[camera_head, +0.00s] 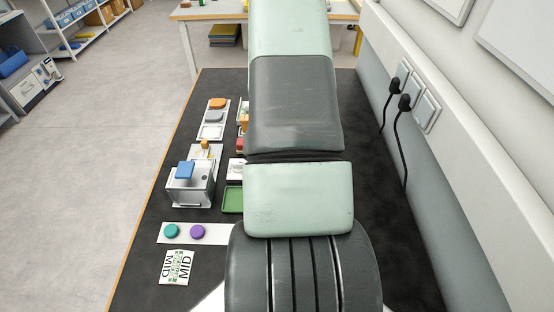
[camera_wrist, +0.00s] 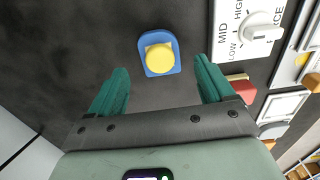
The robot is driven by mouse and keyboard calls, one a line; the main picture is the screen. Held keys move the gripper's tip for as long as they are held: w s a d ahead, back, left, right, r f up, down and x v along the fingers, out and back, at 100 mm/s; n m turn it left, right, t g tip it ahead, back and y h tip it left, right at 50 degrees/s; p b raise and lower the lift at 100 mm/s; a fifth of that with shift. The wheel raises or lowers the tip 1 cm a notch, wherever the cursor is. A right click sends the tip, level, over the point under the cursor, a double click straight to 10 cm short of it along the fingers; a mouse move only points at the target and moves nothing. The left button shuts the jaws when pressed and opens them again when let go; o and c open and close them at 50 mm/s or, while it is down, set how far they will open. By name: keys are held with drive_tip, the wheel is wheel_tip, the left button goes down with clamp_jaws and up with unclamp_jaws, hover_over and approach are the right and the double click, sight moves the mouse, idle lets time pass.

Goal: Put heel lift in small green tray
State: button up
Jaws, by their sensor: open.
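A blue D-shaped piece with a round yellow top (camera_wrist: 159,58) lies on the black table in the wrist view; it looks like the heel lift, but I cannot be sure. It is hidden behind my arm in the head view. My gripper (camera_wrist: 161,66) is open and empty, with one teal finger to each side of the piece and a gap on both sides. The small green tray (camera_head: 232,199) lies left of my arm in the head view, its right part hidden by the arm. I do not see the tray in the wrist view.
A white force dial (camera_wrist: 250,35) and a red block (camera_wrist: 243,88) are right of the gripper. In the head view, a grey machine with a blue block (camera_head: 184,170) stands left of the tray. Teal (camera_head: 171,231) and purple (camera_head: 197,231) discs lie nearer. A wall runs along the right.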

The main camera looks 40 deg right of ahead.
wheel_tip(320, 180, up, 7)
drive_tip(key=shift+f, duration=0.15)
drive_tip(key=shift+o, duration=0.5)
drive_tip(key=shift+r, duration=0.65)
drive_tip(key=f, duration=0.4)
drive_tip(key=s+f, duration=0.1)
drive_tip(key=f, duration=0.2)
drive_tip(key=shift+a, duration=0.3)
drive_tip(key=shift+w+d+f, duration=0.1)
drive_tip(key=shift+w+f, duration=0.1)
drive_tip(key=shift+f, duration=1.15)
drive_tip(key=shift+w+d+f, duration=0.1)
drive_tip(key=shift+w+f, duration=0.05)
drive_tip(key=shift+f, duration=1.2)
drive_tip(key=shift+c, duration=0.3)
